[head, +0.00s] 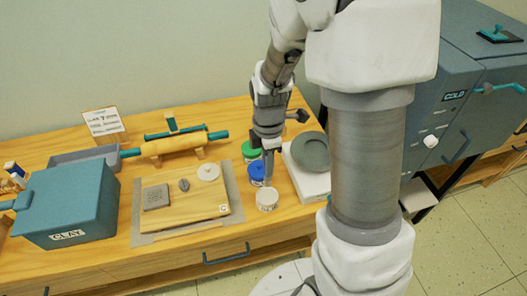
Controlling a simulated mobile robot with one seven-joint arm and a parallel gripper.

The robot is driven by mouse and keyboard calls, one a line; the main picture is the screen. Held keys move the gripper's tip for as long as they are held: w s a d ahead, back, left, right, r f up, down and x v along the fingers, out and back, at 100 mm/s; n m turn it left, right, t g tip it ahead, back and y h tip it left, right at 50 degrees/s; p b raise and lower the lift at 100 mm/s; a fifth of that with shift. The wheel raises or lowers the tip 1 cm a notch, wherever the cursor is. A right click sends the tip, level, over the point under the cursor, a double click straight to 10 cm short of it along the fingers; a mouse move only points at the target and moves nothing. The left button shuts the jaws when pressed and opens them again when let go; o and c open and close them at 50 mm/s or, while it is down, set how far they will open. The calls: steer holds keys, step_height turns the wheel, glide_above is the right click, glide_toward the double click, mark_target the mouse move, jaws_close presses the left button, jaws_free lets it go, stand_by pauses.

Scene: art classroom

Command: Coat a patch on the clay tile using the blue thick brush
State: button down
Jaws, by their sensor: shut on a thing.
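A square grey tile with a textured face (156,196), which looks like the clay tile, lies flat on the left part of a wooden board (190,215). My gripper (268,165) points down at the right of the board, above and beside a row of small jars. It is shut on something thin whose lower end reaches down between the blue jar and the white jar. It is too small to tell the brush's colour or bristles, or whether the tip touches a jar. The blue jar (257,175) is partly hidden by my gripper. The white jar (266,200) stands in front.
A green-lidded jar (250,150) stands behind the blue one. A round pale disc (208,172) and small grey piece (184,185) lie on the board. A rolling pin (175,144) is behind; a clay box (68,205) stands left. A white stand with a grey disc (310,152) is right.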

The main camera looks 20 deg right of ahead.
mark_target(268, 179)
steer(key=shift+f+b, duration=2.15)
steer(key=shift+f, duration=0.85)
steer(key=shift+f+b, duration=0.6)
steer(key=shift+r, duration=0.1)
steer(key=shift+r+p, duration=2.65)
steer(key=shift+r, duration=0.85)
steer(key=w+f+m, duration=0.3)
steer(key=w+m, duration=0.2)
steer(key=m, duration=1.3)
steer(key=shift+f, duration=0.25)
